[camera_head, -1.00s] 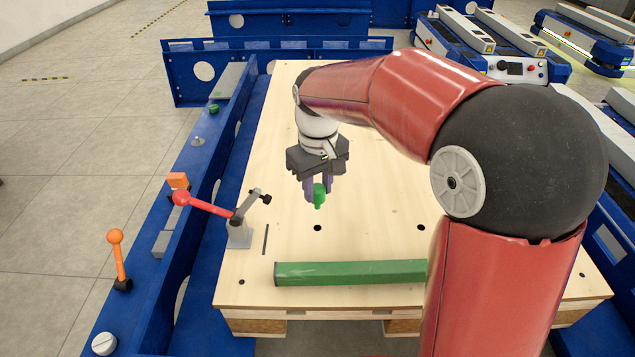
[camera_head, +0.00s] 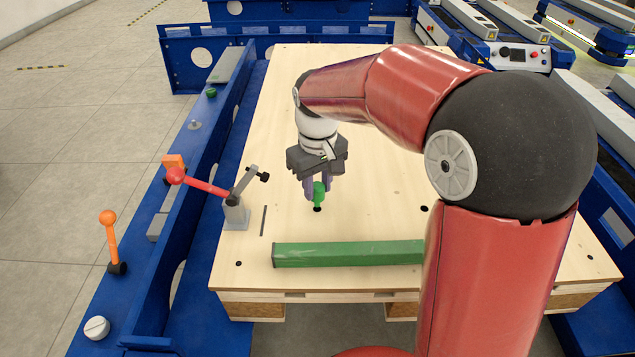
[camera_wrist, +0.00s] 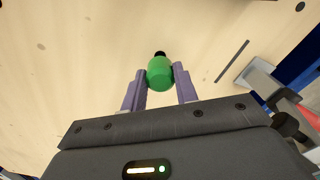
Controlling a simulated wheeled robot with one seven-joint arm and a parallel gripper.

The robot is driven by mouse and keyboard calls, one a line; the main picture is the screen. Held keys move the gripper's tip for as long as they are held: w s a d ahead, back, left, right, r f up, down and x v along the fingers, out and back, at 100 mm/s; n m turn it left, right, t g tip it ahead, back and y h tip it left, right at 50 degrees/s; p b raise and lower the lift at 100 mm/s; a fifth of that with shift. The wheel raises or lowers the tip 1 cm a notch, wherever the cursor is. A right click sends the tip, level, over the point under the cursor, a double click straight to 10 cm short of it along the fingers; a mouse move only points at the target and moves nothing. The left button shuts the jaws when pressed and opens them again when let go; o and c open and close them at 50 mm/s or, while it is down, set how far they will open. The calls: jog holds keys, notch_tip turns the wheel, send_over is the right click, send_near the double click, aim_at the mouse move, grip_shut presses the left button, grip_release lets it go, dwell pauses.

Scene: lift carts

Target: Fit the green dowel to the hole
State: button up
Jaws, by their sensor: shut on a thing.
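My gripper (camera_head: 318,187) is shut on the green dowel (camera_head: 319,195) and holds it upright over the wooden board (camera_head: 370,190). The dowel's narrower lower end is right at a dark hole (camera_head: 317,209) in the board; I cannot tell whether the tip is inside it or just above. In the wrist view the green dowel (camera_wrist: 160,73) sits between the two purple fingers, and the dark hole (camera_wrist: 160,53) shows just past it, partly hidden by the dowel.
A long green bar (camera_head: 350,253) lies near the board's front edge. A toggle clamp with a red knob (camera_head: 175,176) stands at the left, near a dark slot (camera_head: 264,221). Another hole (camera_head: 424,208) is to the right. Blue frame rails (camera_head: 175,240) border the board.

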aim_at(317, 197)
jog(key=shift+f+b, duration=1.05)
jog(key=shift+f, duration=0.75)
jog(key=shift+f, duration=0.15)
jog(key=o, duration=1)
jog(key=shift+o, duration=0.2)
notch_tip(317, 197, up, 8)
jog(key=shift+p, duration=0.8)
